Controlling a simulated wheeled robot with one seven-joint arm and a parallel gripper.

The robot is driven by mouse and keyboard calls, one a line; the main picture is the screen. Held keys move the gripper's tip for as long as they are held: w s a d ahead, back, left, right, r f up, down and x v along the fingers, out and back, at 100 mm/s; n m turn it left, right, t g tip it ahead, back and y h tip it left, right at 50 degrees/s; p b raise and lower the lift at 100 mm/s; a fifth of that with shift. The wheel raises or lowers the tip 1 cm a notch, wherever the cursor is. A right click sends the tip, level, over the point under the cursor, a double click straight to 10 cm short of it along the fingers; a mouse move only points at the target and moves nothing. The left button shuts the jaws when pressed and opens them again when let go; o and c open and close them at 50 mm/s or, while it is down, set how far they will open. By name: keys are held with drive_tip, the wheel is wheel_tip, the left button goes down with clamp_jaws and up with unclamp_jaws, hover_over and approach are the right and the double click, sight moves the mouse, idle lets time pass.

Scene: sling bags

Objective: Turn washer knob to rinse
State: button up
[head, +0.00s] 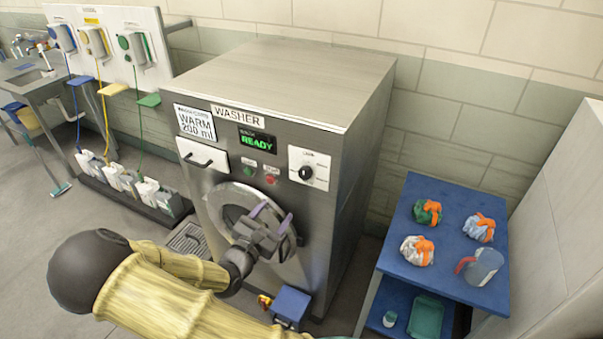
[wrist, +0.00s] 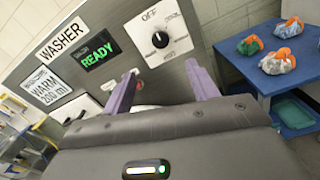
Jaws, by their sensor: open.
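The washer (head: 300,100) is a grey steel cabinet with a round door and a display reading READY. Its black knob (head: 305,172) sits on a white dial plate at the upper right of the front; the plate's small print is hard to read here. In the wrist view the knob (wrist: 160,40) shows beyond my fingers, with OFF printed above it and smaller, illegible words around it. My gripper (head: 272,218) is open and empty in front of the washer door, below the knob and apart from it. Its purple fingers also show in the wrist view (wrist: 165,88).
A blue table (head: 450,240) at the right holds several tied bags and a clear jug (head: 481,267). A blue box (head: 291,305) is low by the washer. Dispensers hang on a white board (head: 110,50) at the left, with bottles below. The washer top is clear.

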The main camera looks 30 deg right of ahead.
sight(304, 175)
drive_tip(key=shift+d, duration=0.1)
drive_tip(key=p+x, duration=0.6)
drive_tip(key=x, duration=1)
drive_tip(key=shift+w+d, duration=0.15)
drive_tip(key=shift+w, duration=0.05)
drive_tip(key=shift+w+d, duration=0.25)
drive_tip(key=shift+d, duration=0.1)
drive_tip(key=c, duration=1)
